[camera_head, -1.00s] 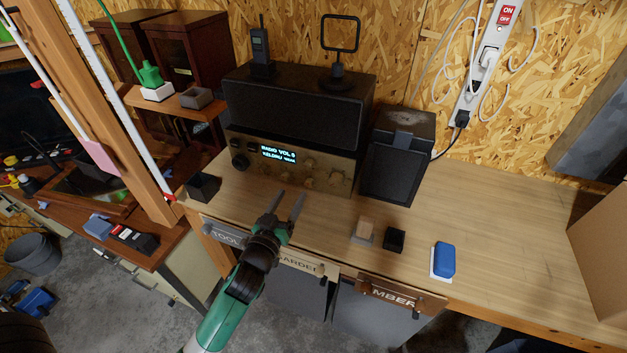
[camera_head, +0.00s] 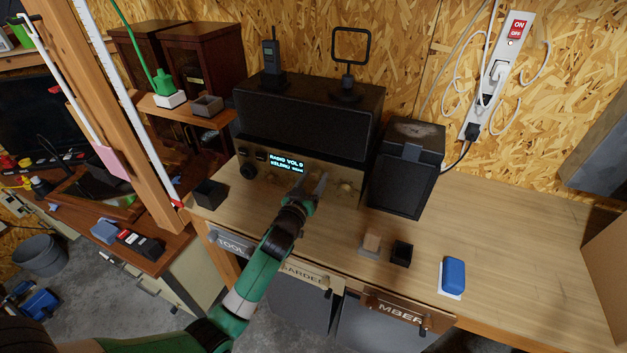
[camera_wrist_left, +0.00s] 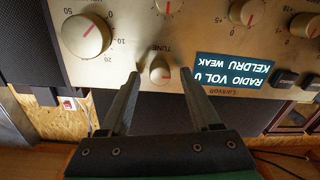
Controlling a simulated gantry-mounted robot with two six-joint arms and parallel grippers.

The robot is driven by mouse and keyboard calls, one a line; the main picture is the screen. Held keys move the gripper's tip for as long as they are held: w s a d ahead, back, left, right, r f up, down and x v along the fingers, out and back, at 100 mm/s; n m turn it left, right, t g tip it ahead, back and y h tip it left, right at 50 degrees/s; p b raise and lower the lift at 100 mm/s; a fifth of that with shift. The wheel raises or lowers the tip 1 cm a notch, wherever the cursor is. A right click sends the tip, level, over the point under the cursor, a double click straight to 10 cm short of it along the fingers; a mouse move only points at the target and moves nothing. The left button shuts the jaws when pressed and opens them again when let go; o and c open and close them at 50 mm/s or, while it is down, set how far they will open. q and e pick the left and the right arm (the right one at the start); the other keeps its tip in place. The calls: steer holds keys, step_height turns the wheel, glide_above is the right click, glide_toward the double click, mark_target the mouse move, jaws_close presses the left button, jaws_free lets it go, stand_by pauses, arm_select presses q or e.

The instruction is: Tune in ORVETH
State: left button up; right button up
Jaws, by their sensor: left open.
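The radio has a brass-coloured front panel (camera_wrist_left: 120,70) with a lit display (camera_head: 287,161). The small TUNE knob (camera_wrist_left: 160,72) with a red mark sits left of the display there. A larger numbered dial (camera_wrist_left: 86,35) is beside it. My left gripper (camera_head: 314,183) is open in front of the panel. In the wrist view its fingers (camera_wrist_left: 161,82) are on either side of the TUNE knob, with gaps visible. My right gripper is not in view.
A black box (camera_head: 310,120) above the panel carries a handset (camera_head: 271,58) and a loop aerial (camera_head: 350,48). A black speaker (camera_head: 402,180) stands right of the radio.

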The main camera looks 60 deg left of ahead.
arm_select(q)
jaws_close()
steer(key=shift+m, duration=0.4)
steer(key=m+p, duration=0.1)
steer(key=m, duration=0.4)
steer(key=m+p, duration=0.1)
steer(key=m, duration=0.5)
stand_by(0.3)
steer(key=shift+f, duration=0.1)
stand_by(0.4)
jaws_free()
